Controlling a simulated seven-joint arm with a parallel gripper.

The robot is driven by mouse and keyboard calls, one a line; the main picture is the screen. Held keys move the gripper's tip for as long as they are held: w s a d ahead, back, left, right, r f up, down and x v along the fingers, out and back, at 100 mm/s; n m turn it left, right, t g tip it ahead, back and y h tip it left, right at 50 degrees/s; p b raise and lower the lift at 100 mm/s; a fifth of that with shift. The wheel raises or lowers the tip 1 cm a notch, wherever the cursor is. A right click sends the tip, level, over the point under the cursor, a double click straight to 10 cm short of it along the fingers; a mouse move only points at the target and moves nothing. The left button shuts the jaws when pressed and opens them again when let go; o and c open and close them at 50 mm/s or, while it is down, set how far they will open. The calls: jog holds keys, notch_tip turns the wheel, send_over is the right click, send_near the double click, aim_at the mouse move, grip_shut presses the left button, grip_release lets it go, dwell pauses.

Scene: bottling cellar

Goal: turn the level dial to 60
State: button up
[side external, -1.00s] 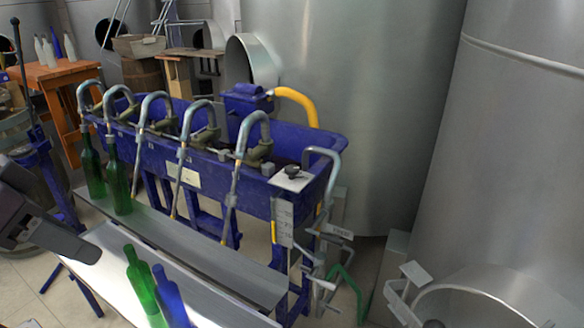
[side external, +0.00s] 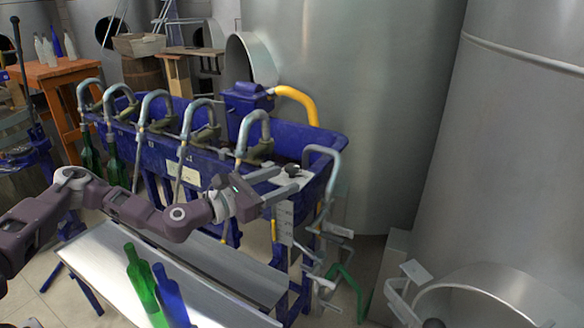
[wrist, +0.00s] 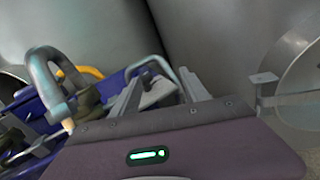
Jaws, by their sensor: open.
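I cannot tell whether a finger touches the knob. The dial's markings and its setting are too small to read.
The blue trough (side external: 225,165) carries several curved grey spouts; a bent pipe (side external: 334,165) rises close behind the dial. A green bottle (side external: 140,280) and a blue bottle (side external: 171,298) are on the front shelf (side external: 105,258). A large steel tank (side external: 385,110) stands behind.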

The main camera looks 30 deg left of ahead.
aim_at(287, 170)
jog(key=shift+w+a+f+n+t+y, duration=0.1)
jog(key=shift+w+a+n+t+y, duration=0.2)
jog(key=shift+a+n, duration=0.3)
jog(key=shift+w+a+f+n+t+y, duration=0.1)
jog(key=shift+a+n+t+y, duration=0.1)
jog(key=shift+a+n+y, duration=0.3)
jog(key=shift+w+a+n, duration=0.2)
jog(key=shift+a+n, duration=0.15)
jog(key=shift+n, duration=0.15)
jog(key=x, duration=0.6)
jog(key=shift+w+d, duration=0.1)
jog(key=shift+w, duration=0.25)
grip_shut()
